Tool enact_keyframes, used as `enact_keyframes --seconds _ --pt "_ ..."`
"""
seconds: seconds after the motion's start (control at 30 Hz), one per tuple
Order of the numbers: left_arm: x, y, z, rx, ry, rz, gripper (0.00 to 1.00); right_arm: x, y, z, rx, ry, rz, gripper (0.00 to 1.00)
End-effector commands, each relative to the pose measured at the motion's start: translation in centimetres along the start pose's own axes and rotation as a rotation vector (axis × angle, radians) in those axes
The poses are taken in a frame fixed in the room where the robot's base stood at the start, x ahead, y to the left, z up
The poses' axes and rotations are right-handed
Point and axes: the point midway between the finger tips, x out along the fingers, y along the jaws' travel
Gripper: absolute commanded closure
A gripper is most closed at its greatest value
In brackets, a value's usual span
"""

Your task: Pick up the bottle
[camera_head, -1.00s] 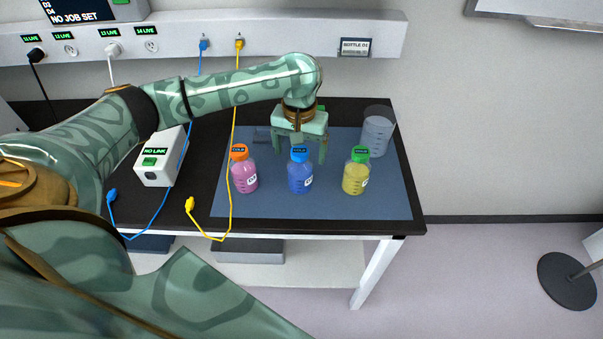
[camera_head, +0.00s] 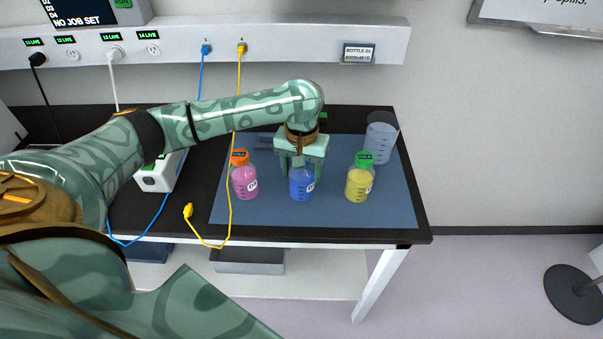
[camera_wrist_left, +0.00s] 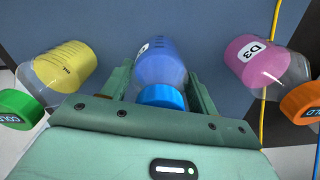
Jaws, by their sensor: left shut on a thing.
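The blue bottle (camera_head: 301,188) stands upright on the blue mat (camera_head: 388,210), between the other two bottles. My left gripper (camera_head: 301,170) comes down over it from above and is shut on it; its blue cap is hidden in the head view. In the left wrist view the blue bottle (camera_wrist_left: 160,65) with its blue cap (camera_wrist_left: 162,97) lies between the two fingers (camera_wrist_left: 160,82). A pink bottle (camera_head: 244,183) with an orange cap stands to the left, and a yellow bottle (camera_head: 358,184) with a green cap to the right. My right gripper is not in view.
A clear, empty-looking beaker (camera_head: 379,142) stands at the mat's back right. A yellow cable (camera_head: 230,200) hangs across the mat's left edge. A white box (camera_head: 158,175) and a blue cable (camera_head: 166,205) are farther left. The mat's front strip is clear.

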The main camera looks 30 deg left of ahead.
Motion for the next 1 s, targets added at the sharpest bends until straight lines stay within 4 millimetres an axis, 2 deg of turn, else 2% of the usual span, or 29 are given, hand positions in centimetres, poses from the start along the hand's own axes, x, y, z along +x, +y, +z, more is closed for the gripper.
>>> enact_keyframes --seconds 0.17,0.3,0.37,0.53,0.7,0.8,1.0 --pt "-1.4 0.0 -0.1 0.000 0.003 0.000 0.71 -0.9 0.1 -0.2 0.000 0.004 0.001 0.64" --pt "-4.1 0.0 -0.1 -0.001 0.005 0.001 0.71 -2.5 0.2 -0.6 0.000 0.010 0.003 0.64" --pt "-5.3 -0.4 1.1 0.001 0.003 0.000 0.71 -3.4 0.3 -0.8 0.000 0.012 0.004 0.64" --pt "-10.0 -1.4 4.8 0.001 0.005 0.000 0.71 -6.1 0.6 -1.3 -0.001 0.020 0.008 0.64" --pt "-11.6 -2.6 9.3 0.001 0.000 -0.002 0.71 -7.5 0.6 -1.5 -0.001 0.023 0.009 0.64" --pt "-12.3 -3.1 11.2 0.000 0.000 0.000 0.71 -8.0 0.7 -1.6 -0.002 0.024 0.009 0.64" --pt "-13.0 -3.6 13.3 -0.001 -0.001 0.000 0.71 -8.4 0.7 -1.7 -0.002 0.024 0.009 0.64"
